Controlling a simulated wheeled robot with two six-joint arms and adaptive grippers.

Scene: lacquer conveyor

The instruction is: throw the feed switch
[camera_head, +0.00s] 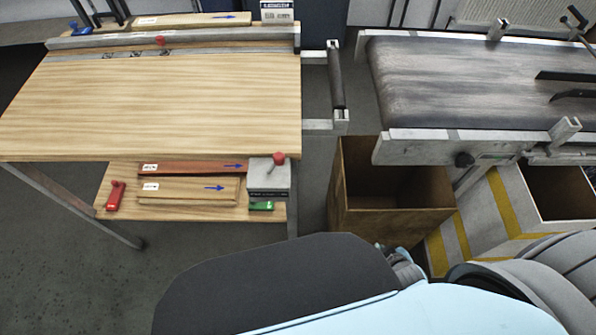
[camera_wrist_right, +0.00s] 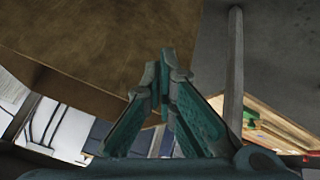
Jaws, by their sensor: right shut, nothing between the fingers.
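A grey switch box (camera_head: 268,182) with a red ball-tipped lever (camera_head: 279,158) sits at the right end of the lower wooden shelf (camera_head: 125,170) in the head view. The lever leans up and to the right. A second box (camera_head: 277,11) with a label stands at the far right corner of the table; its top is cut off. My right gripper (camera_head: 400,265) shows partly behind my own arm, right of and nearer than the switch box. In the right wrist view its teal fingers (camera_wrist_right: 165,70) are shut and empty, apart from the switch. My left gripper is out of view.
A wooden table (camera_head: 170,110) stands above the shelf, with boards, a red handle (camera_head: 115,196) and a green handle (camera_head: 261,206) below. An open brown bin (camera_head: 390,221) stands under the conveyor (camera_head: 455,80). A striped bin (camera_head: 510,215) stands beside it.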

